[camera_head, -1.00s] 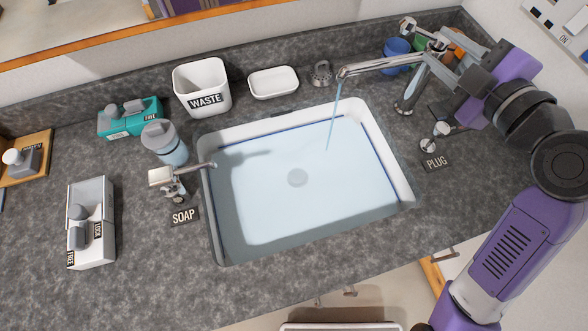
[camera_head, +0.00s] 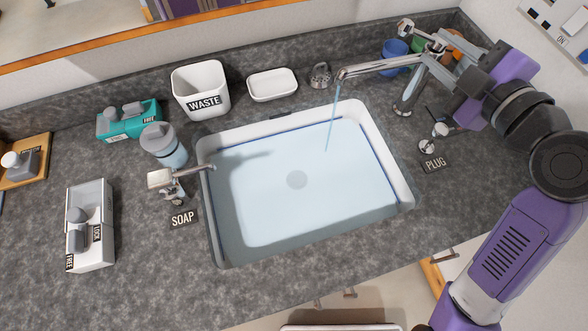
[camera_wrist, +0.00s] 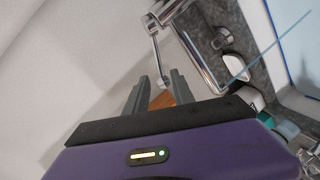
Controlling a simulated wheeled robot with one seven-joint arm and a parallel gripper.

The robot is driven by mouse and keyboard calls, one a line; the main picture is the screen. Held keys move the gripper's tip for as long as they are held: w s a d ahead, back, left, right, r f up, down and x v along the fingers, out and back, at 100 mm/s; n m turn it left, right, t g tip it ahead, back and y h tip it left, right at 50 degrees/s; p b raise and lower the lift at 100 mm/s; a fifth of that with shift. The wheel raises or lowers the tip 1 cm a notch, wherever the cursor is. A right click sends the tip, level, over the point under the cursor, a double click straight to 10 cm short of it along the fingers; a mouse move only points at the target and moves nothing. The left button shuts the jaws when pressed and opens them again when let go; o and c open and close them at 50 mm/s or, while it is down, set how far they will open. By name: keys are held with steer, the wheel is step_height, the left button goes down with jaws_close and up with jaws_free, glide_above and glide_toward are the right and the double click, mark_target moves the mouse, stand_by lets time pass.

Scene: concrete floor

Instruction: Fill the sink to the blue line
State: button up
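The sink (camera_head: 408,187) holds pale blue water. The blue line (camera_head: 272,129) shows along the inner walls, just above the water at the back; I cannot tell the exact gap. The faucet (camera_head: 372,68) pours a thin stream (camera_head: 331,122) into the sink; faucet and stream also show in the wrist view (camera_wrist: 196,60). A small lever (camera_wrist: 157,55) rises from the faucet. My gripper (camera_head: 432,50) is by the faucet's handle at the upper right. In the wrist view its two fingers (camera_wrist: 156,85) stand apart with a gap between them, near the lever's lower end.
A plug knob (camera_head: 441,129) with a PLUG label stands right of the sink. A soap dispenser (camera_head: 165,181) stands left. A white waste bin (camera_head: 201,90), a white dish (camera_head: 273,85) and coloured cups (camera_head: 396,47) line the back.

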jaws_close()
steer(key=s+d+r+m+t+y, duration=0.15)
steer(key=s+d+r+m, duration=0.3)
steer(key=m, duration=1.25)
steer(key=w+a+f+p, duration=0.2)
steer(key=w+a+f, duration=0.2)
steer(key=w, duration=0.5)
steer(key=shift+w+a+f+m+p, duration=0.15)
steer(key=shift+a+m+p, duration=0.2)
steer(key=shift+a, duration=0.2)
